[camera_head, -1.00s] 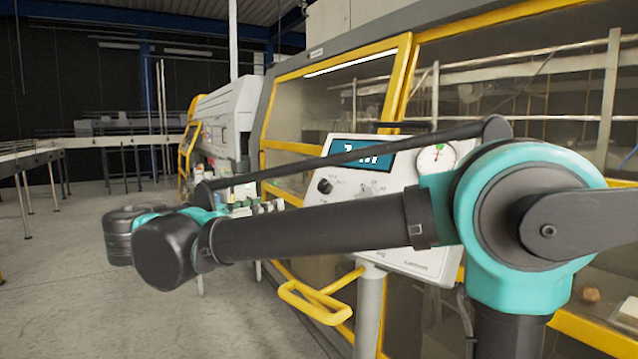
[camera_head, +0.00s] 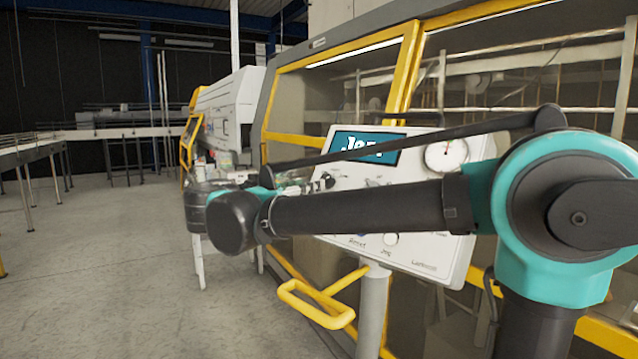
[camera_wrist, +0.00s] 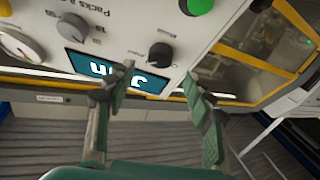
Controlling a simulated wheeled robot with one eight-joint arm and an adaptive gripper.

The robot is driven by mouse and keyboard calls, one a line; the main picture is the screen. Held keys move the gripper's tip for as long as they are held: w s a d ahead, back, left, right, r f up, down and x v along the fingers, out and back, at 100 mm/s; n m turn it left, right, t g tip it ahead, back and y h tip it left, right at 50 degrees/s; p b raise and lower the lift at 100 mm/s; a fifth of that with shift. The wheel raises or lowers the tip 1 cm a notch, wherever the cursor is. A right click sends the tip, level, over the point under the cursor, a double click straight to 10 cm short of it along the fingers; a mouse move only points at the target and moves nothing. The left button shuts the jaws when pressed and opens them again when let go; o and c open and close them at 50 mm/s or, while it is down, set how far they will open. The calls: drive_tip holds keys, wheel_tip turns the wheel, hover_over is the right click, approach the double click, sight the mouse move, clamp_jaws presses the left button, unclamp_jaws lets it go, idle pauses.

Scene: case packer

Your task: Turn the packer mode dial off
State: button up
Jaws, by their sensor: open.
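A black knob (camera_wrist: 160,54), which appears to be the mode dial, sits on a pale control panel, shown upside down in the wrist view. Small lettering surrounds it, too blurred to read surely. It also shows in the head view (camera_head: 328,180), just above my forearm. My gripper (camera_wrist: 158,76) is open and empty, its two fingertips apart and pointing towards the panel. The knob appears between and just beyond the tips; I see no contact.
Close to the knob is a lit blue screen (camera_wrist: 117,72). A grey numbered dial (camera_wrist: 73,23), a round gauge (camera_wrist: 17,46) and a green button (camera_wrist: 200,5) share the panel. A yellow handle (camera_head: 318,304) juts out below it. Open floor (camera_head: 120,270) lies left.

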drive_tip(key=shift+x, duration=2.65)
drive_tip(key=shift+c, duration=0.3)
drive_tip(key=c, duration=1.1)
drive_tip(key=shift+o, duration=0.2)
